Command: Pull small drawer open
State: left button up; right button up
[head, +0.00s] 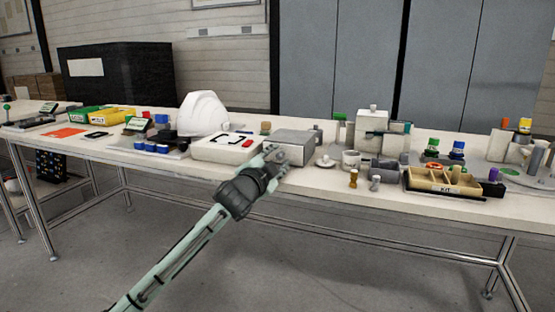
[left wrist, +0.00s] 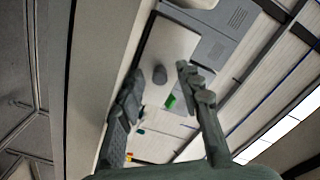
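A small grey drawer box (head: 297,138) stands on the long table, right of a white flat case. My left gripper (head: 276,157) is in front of the box's near side and hides part of it. In the left wrist view, the pale drawer front (left wrist: 172,45) carries a round dark grey knob (left wrist: 159,75). The two fingers of my left gripper (left wrist: 159,72) are apart, one on each side of the knob, with gaps showing. I cannot tell how far the knob reaches between them. My right gripper is not in view.
The white case (head: 222,149) and a white helmet shell (head: 203,113) are left of the box. The floor before the table is clear.

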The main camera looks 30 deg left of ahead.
pick_arm(q)
jog(key=shift+w, duration=0.1)
jog(key=shift+c, duration=0.6)
grip_shut()
